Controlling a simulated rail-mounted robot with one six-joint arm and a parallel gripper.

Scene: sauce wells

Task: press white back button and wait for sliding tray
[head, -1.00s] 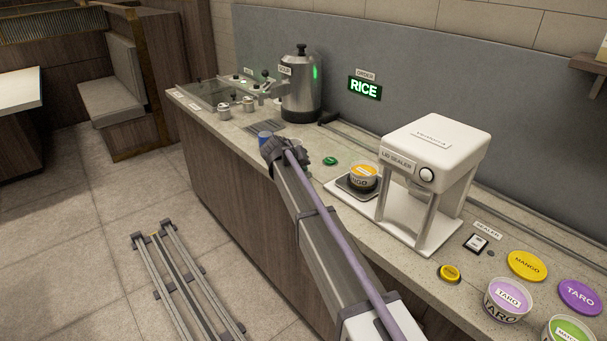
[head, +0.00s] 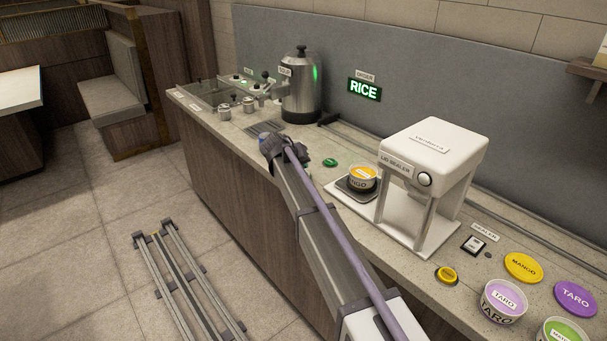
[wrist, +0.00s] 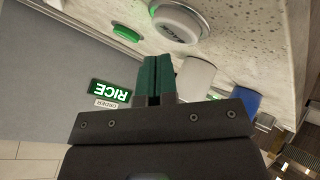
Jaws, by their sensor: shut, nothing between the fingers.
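The white back button (wrist: 177,24) is a round white disc in a grey ring, its dark lettering upside down in the wrist view. My gripper (wrist: 155,62) has dark green fingers pressed together with nothing between them. Its tips are just below the button in that picture; I cannot tell the exact gap. In the head view my gripper (head: 270,142) is over the counter's front edge, and my arm hides the button. A dark tray (head: 342,193) stands out at the left of the white lid sealer (head: 432,150), with a mango cup (head: 362,177) on it.
A green button (head: 330,163) is on the counter behind my arm and also shows in the wrist view (wrist: 126,33). A blue object (wrist: 246,104) is close to my gripper. A steel pot (head: 301,90) stands farther back. A yellow button (head: 446,275) and cups are at right.

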